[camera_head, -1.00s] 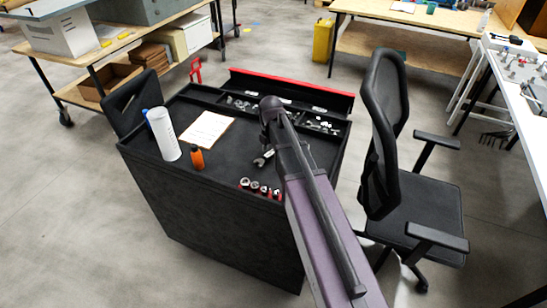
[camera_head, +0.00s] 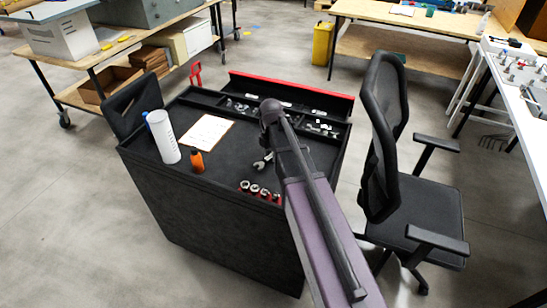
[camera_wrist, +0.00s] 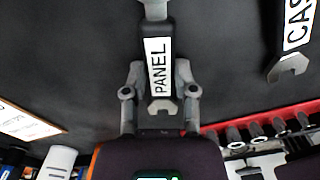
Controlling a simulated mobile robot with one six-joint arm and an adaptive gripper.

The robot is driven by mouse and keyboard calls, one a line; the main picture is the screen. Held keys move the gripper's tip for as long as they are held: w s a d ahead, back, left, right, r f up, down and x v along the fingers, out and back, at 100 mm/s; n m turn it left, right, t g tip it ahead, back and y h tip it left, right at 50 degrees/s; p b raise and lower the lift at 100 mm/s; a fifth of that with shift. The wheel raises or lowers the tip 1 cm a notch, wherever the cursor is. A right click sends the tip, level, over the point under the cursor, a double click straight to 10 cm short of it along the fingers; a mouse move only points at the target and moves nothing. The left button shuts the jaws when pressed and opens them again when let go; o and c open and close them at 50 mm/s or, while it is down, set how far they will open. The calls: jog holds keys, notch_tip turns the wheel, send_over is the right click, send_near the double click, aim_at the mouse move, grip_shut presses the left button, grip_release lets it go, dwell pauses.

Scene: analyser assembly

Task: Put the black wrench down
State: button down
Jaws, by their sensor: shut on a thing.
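A black wrench (camera_wrist: 153,28) with silver ends and a white PANEL label shows in the wrist view. Its lower end is between the two fingers of my gripper (camera_wrist: 160,82), which is shut on it. The wrench is over or on the black top of the cart (camera_wrist: 85,60); I cannot tell whether it touches the surface. In the head view my arm hides the gripper. A silver wrench end (camera_head: 262,161) shows beside my arm there, but I cannot tell which wrench it belongs to.
A second wrench (camera_wrist: 277,68) with a label starting CAS lies to the right. Sockets (camera_head: 256,189) sit at the near edge. A chair (camera_head: 420,200) is right of the cart.

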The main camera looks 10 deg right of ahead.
jog(key=shift+r, duration=0.1)
notch_tip(320, 180, up, 10)
jog(key=p, duration=1)
dwell(0.9)
notch_tip(320, 180, up, 15)
jog(key=p, duration=1.5)
send_over(271, 155)
